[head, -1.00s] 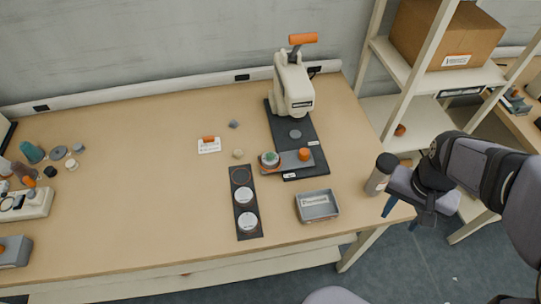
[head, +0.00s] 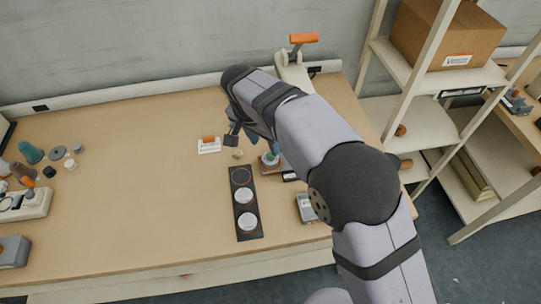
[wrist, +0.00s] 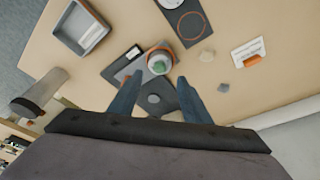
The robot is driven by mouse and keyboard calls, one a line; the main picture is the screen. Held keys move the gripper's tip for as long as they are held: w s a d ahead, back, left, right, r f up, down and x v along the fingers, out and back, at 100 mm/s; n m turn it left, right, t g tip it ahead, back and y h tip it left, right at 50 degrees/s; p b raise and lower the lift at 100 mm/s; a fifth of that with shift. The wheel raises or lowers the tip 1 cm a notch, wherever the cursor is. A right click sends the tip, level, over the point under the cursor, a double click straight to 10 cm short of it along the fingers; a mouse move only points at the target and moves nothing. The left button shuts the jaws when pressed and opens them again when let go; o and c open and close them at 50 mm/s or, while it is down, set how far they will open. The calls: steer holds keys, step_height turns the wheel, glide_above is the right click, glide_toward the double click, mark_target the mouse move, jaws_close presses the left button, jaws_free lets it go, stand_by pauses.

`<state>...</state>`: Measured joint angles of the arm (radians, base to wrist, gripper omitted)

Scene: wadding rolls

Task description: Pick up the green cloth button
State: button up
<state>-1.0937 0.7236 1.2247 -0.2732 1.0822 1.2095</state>
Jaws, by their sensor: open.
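The green cloth button (wrist: 159,66) sits on top of a round whitish holder, which stands on the dark base plate of the press. In the head view the button (head: 270,158) shows beside my arm, with part of the holder. My gripper (wrist: 160,90) is open and empty in the wrist view. Its two blue fingers spread below the button in the picture, one to each side. In the head view my gripper (head: 246,135) is over the table, up and left of the button. My arm hides most of the press.
A dark strip (head: 244,214) with white discs lies left of the button. A grey tray (wrist: 81,28), a small white card (head: 209,146) and a pale lump (wrist: 206,56) are nearby. The left middle of the table is clear.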

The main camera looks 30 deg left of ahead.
mark_target(270, 155)
steer(key=shift+p+x, duration=1.55)
steer(key=shift+x, duration=2.1)
steer(key=shift+w+r, duration=0.1)
steer(key=shift+w, duration=0.05)
steer(key=c, duration=0.8)
